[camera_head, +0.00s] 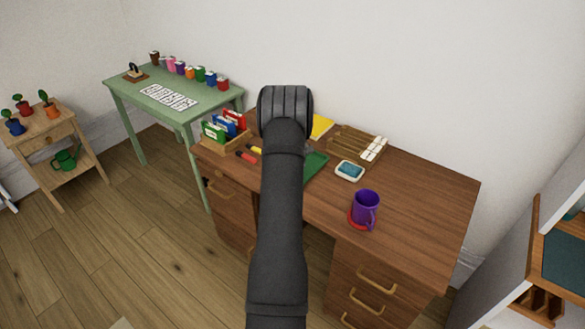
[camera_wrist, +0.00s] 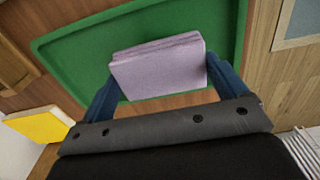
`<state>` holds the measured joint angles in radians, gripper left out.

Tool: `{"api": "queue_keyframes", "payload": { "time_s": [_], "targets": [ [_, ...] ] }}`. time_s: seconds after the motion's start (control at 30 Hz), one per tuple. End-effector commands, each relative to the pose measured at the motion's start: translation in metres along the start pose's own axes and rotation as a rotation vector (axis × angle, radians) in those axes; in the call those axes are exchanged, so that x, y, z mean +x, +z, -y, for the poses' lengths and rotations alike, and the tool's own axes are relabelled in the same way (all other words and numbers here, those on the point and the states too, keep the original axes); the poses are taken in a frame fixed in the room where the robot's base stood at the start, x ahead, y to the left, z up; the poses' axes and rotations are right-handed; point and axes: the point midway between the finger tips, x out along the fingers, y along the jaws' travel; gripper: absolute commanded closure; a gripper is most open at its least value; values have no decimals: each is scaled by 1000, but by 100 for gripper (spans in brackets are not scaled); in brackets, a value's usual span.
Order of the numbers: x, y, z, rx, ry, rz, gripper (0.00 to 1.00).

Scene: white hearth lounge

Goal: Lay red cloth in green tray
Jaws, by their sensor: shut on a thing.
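My gripper (camera_wrist: 162,76) is shut on a pale lilac, folded, block-like cloth (camera_wrist: 158,67), with one blue finger at each side of it. The green tray (camera_wrist: 75,60) lies below and beyond the cloth in the wrist view; the cloth overlaps its near rim in the picture. I cannot tell whether cloth and tray touch. In the head view, part of the green tray (camera_head: 316,164) shows on the brown desk, right of my arm. My arm hides the gripper and the held cloth there. I see no cloth that is clearly red.
The brown desk (camera_head: 420,195) also holds a purple mug (camera_head: 365,206) on a red round thing, a white-rimmed blue dish (camera_head: 349,171), a wooden organizer (camera_head: 352,143), a yellow item (camera_head: 321,126) and a file box (camera_head: 229,140). The desk's right end is clear.

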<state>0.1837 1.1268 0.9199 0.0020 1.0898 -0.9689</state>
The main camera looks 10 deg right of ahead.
Motion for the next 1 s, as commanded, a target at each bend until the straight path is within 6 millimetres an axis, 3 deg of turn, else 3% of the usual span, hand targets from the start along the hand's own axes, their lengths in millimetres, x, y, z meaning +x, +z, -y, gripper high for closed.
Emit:
{"api": "queue_keyframes", "payload": {
  "time_s": [0.17, 0.53, 0.57, 0.6, 0.87, 1.0],
  "targets": [
    [25, 1, 0, 0, -2, 1, 31],
    [29, 1, 0, 0, -2, 1, 31],
    [28, 1, 0, 0, -1, 1, 4],
    [28, 1, 0, 0, -1, 1, 0],
    [26, 1, 0, 0, -1, 1, 0],
    [11, 0, 0, 0, 1, -1, 0]
  ]
}}
